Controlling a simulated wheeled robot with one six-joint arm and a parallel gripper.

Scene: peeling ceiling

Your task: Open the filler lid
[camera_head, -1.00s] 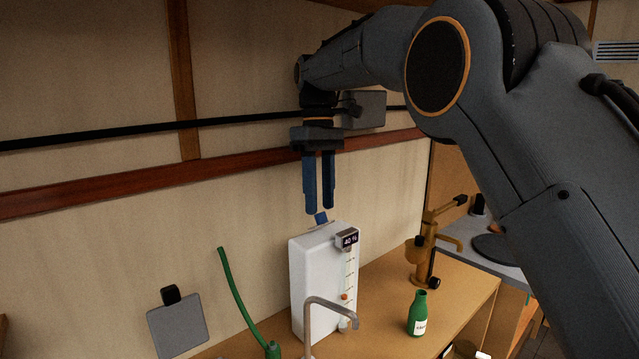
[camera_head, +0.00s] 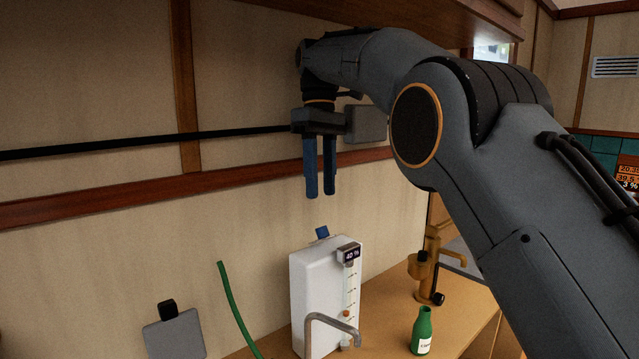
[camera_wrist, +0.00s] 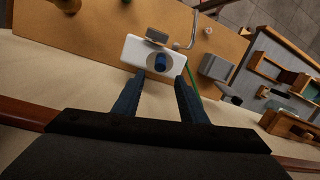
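The white tank (camera_head: 318,290) stands against the wall, with a "40 %" display and a level scale on one face. Its blue filler lid (camera_head: 322,232) sticks up tilted from the top. In the wrist view, the blue lid (camera_wrist: 160,59) shows on the tank top (camera_wrist: 132,51), with a dark round patch beside it that may be the filler opening. My gripper (camera_head: 320,195) points down above the lid, clear of it. Its two blue fingers are apart with nothing between them. The wrist view shows the spread fingertips (camera_wrist: 161,78) at either side of the tank's near edge.
A grey tap (camera_head: 330,322) stands in front of the tank. A green hose (camera_head: 233,310) rises at left. A green bottle (camera_head: 422,332) and a brass device (camera_head: 428,270) stand right on the wooden counter (camera_head: 385,300). A black rail (camera_head: 150,142) runs along the wall behind.

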